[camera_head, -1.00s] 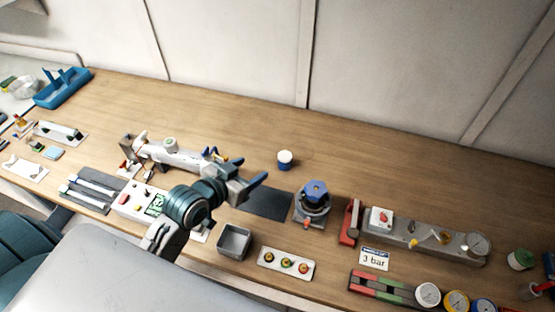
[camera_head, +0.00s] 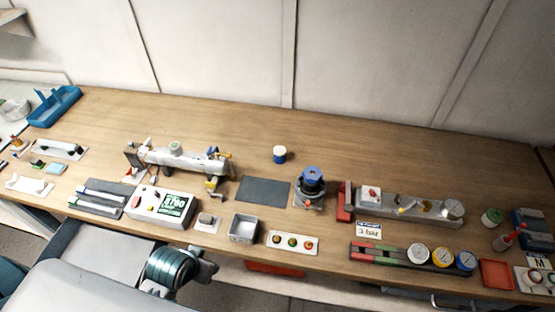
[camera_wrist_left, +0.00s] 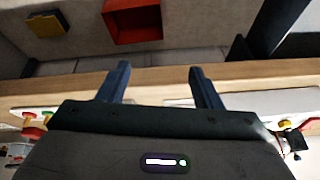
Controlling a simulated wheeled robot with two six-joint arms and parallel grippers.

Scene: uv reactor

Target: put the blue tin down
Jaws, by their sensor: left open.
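The blue tin (camera_head: 280,154), a small upright cylinder with a pale top and blue on its side, stands on the wooden bench behind the dark grey mat (camera_head: 264,189). Nothing touches it. My left gripper (camera_wrist_left: 160,82) is open and empty in the left wrist view, with its two dark fingers apart over the bench's front edge. In the head view, my left wrist is low at the front edge, well away from the tin, and its fingertips cannot be made out. My right gripper is not in view.
A blue-topped device (camera_head: 312,184) stands right of the mat. A grey open box (camera_head: 243,229) and a button panel (camera_head: 293,243) lie in front. A long grey machine (camera_head: 180,160) stands left. The bench behind the tin is clear.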

